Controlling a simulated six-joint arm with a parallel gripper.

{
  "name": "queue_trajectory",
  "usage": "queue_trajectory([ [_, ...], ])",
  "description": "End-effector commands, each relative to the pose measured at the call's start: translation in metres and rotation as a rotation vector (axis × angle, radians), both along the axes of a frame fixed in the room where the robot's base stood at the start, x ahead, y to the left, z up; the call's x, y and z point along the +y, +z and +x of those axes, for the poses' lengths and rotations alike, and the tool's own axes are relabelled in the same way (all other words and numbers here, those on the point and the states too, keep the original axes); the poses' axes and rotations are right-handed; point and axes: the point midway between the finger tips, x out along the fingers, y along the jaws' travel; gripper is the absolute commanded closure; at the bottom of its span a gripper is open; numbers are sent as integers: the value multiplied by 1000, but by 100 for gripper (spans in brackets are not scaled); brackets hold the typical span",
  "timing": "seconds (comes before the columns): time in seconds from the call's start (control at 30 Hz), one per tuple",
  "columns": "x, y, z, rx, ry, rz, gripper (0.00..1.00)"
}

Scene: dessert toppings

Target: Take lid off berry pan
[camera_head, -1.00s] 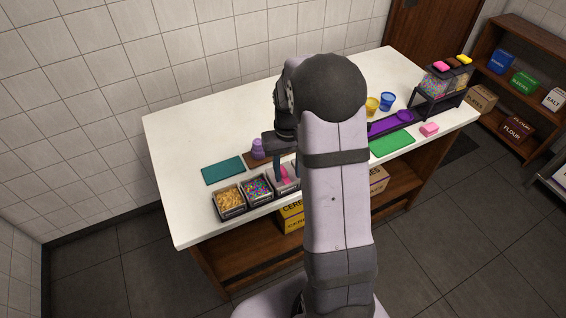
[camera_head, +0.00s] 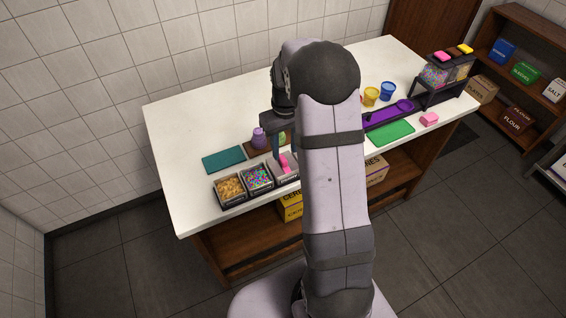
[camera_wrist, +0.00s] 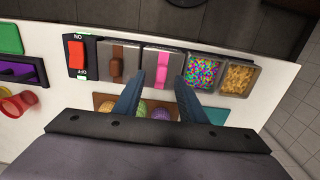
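A grey lid with a pink handle (camera_wrist: 162,68) covers a pan in the row in the wrist view. I take it as the berry pan; its contents are hidden. The pink handle also shows in the head view (camera_head: 284,163). My gripper (camera_wrist: 162,80) is open, its two dark fingers apart. In the wrist view the fingertips appear on either side of the pink handle, with gaps showing. I cannot tell how far above the lid they are. My arm hides part of the row in the head view.
Beside the pink-handled lid are a brown-handled lid (camera_wrist: 116,64), a sprinkle pan (camera_wrist: 202,73) and a yellow-brown topping pan (camera_wrist: 239,77). A red switch (camera_wrist: 76,53) ends the row. Ice-cream scoops sit on a brown tray (camera_wrist: 103,101) behind. A teal mat (camera_head: 223,159) lies at the left.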

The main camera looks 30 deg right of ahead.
Motion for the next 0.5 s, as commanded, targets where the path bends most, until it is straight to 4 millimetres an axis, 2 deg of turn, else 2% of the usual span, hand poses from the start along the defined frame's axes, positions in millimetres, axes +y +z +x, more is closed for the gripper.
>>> queue_trajectory([
  [0.5,4,-46,5,2,-1,1,62],
])
